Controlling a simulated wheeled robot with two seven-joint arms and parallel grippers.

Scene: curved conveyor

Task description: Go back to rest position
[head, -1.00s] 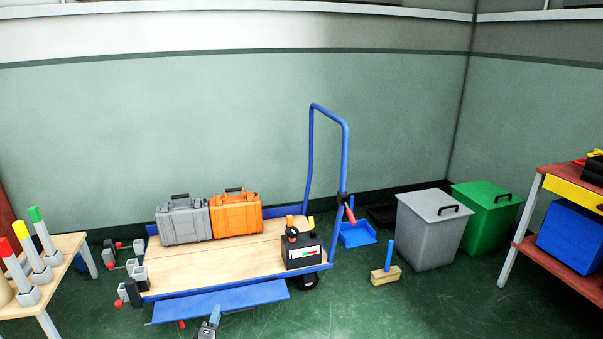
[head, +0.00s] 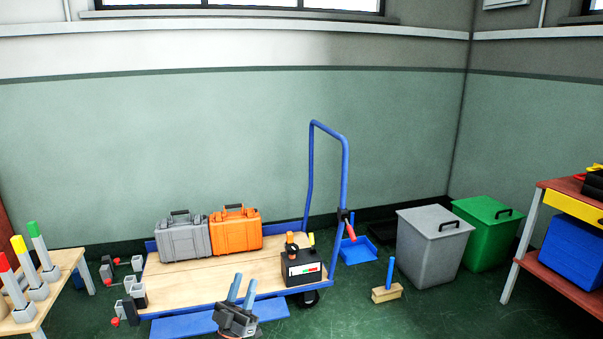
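My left gripper (head: 243,287) is at the bottom centre of the head view, in front of the front edge of the blue-framed cart (head: 170,314). Its two blue fingers point up and stand a little apart with nothing between them, so it is open and empty. My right gripper is not in view. On the cart's wooden deck stand a grey case (head: 183,238) and an orange case (head: 236,231) side by side. A black box (head: 302,270) with an orange and black top stands at the deck's right end.
A wooden table (head: 66,262) with red, yellow and green-tipped posts is at the left. A grey bin (head: 432,245) and a green bin (head: 487,233) stand at the right, near a red-topped bench (head: 560,187).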

